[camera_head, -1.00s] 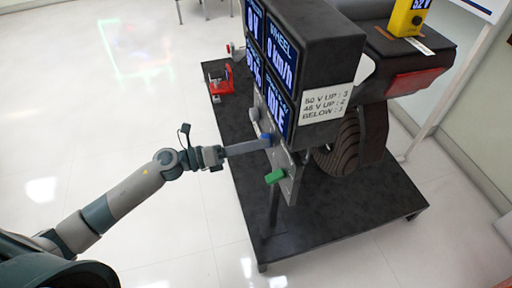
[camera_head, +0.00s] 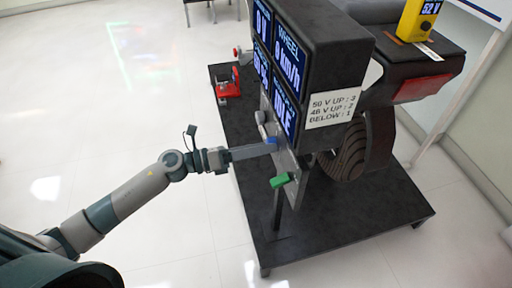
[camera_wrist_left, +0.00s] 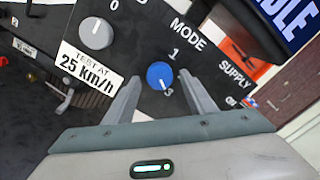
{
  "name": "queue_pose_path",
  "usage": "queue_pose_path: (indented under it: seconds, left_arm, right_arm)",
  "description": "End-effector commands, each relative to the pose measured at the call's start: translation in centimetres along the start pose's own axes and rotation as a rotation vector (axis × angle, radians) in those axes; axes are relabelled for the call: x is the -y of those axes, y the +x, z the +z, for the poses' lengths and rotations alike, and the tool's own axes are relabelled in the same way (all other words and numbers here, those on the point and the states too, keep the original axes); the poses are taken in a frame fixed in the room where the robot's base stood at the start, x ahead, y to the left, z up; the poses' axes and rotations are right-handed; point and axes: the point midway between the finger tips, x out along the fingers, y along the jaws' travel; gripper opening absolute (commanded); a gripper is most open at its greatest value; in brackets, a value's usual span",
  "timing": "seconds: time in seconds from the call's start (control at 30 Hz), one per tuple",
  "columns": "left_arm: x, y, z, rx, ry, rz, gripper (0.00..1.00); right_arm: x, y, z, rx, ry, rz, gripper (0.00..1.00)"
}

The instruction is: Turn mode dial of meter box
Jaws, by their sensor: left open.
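The mode dial (camera_wrist_left: 158,74) is a round blue knob on the dark panel of the meter box (camera_head: 318,60). In the left wrist view it sits under the word MODE, and its white mark points down towards the 3. My left gripper (camera_wrist_left: 162,78) is open, with one finger on each side of the dial. I cannot tell whether the fingers touch it. In the head view my left gripper (camera_head: 268,147) reaches the panel from the left and mostly hides the dial. My right gripper is not in view.
A grey dial (camera_wrist_left: 96,33) sits beside the mode dial, above a label reading TEST AT 25 km/h. A sign (camera_head: 332,108) reads 50 V UP: 3, 48 V UP: 2, BELOW: 1. A yellow meter (camera_head: 418,20) shows 52 V. A green handle (camera_head: 282,180) sticks out below the panel.

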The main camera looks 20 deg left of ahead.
Motion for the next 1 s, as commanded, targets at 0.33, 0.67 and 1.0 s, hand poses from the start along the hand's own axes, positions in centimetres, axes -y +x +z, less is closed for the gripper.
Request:
queue_pose_path:
  seconds: [0.33,0.67,1.0]
  left_arm:
    - [-0.1,-0.8,0.0,0.001,0.0,0.001,0.5]
    - [-0.2,-5.4,-0.2,0.0,-0.002,0.002,0.5]
    - [-0.2,-11.5,-0.2,-0.001,-0.001,0.003,0.5]
  right_arm:
    - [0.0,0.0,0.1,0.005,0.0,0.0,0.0]
    - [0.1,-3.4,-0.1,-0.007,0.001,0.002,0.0]
    - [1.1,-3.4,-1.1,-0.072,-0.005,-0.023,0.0]
